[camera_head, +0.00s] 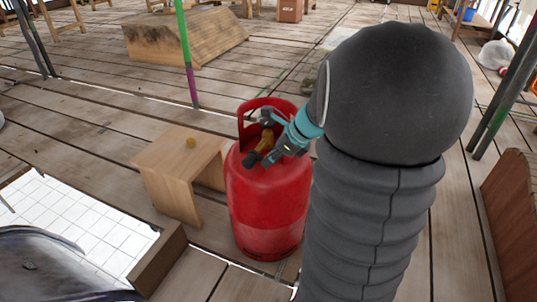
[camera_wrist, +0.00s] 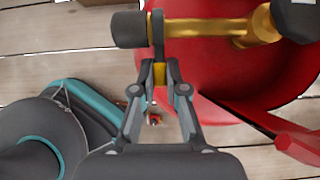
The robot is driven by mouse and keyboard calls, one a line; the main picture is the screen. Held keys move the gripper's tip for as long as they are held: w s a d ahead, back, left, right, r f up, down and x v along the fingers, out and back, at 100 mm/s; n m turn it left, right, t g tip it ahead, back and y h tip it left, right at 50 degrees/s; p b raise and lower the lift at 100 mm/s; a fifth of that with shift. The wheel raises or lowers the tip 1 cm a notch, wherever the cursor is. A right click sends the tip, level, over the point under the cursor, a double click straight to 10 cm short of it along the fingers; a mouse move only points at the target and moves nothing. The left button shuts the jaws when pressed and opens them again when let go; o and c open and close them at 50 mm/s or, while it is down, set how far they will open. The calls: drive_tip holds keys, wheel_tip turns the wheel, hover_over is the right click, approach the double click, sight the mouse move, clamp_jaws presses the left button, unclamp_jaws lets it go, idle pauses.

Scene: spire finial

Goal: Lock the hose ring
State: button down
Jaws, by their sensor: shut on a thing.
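A red gas cylinder (camera_head: 268,200) stands upright on the plank floor, with a brass valve (camera_head: 266,140) inside its collar. In the wrist view, the brass valve stem (camera_wrist: 205,28) runs sideways to a thin dark ring (camera_wrist: 157,30) beside a black cylindrical end piece (camera_wrist: 128,29). A short dark tab with a yellow part (camera_wrist: 160,74) hangs down from the ring. My gripper (camera_wrist: 160,70) is shut on this tab, one finger on each side. In the head view, my gripper (camera_head: 268,156) is at the valve, and its fingertips are hard to make out.
The cylinder's red collar (camera_wrist: 285,130) is close at the right of the wrist view. A green and purple pole (camera_head: 186,55) rises behind.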

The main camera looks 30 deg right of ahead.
wheel_tip(320, 180, down, 2)
drive_tip(key=t+y, duration=0.2)
drive_tip(key=t, duration=0.1)
drive_tip(key=shift+f+t+y, duration=0.15)
drive_tip(key=shift+t+y, duration=0.15)
drive_tip(key=shift+y, duration=0.1)
drive_tip(key=shift+w+a+f+t+y, duration=0.15)
drive_tip(key=shift+f+t+y, duration=0.25)
drive_tip(key=shift+t+y, duration=0.35)
drive_tip(key=shift+w+a+f+t+y, duration=0.15)
drive_tip(key=shift+f+t+y, duration=0.2)
drive_tip(key=shift+t+y, duration=0.35)
drive_tip(key=shift+t, duration=0.25)
drive_tip(key=c, duration=1.2)
unclamp_jaws()
drive_tip(key=v, duration=1.2)
